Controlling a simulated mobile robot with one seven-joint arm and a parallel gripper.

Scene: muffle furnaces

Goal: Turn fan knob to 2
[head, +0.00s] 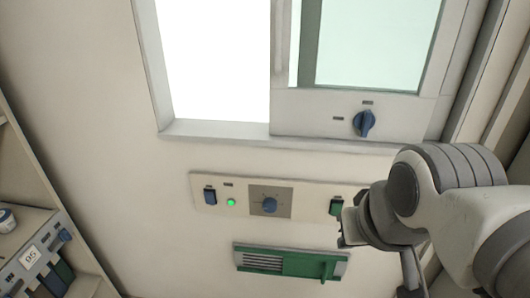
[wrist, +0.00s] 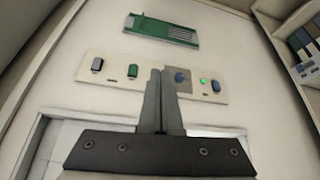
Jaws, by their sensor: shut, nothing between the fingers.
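A pale wall panel (head: 220,206) carries a round blue knob (head: 270,205) on a grey square plate. The knob also shows in the wrist view (wrist: 181,77), just right of my fingertips. Another blue knob (head: 364,123) sits on the window frame, with small dark labels above and left of it. No lettering is readable, so I cannot tell which one is the fan knob. My gripper (wrist: 160,72) is shut and empty. In the head view it is right of the panel knob, and my arm hides the panel's right end.
The panel also has a blue switch (head: 210,195), a lit green lamp (head: 231,202) and a green switch (head: 337,205) close to my gripper. A green vent (head: 290,262) is below. A unit marked 96 (head: 31,256) stands at lower left.

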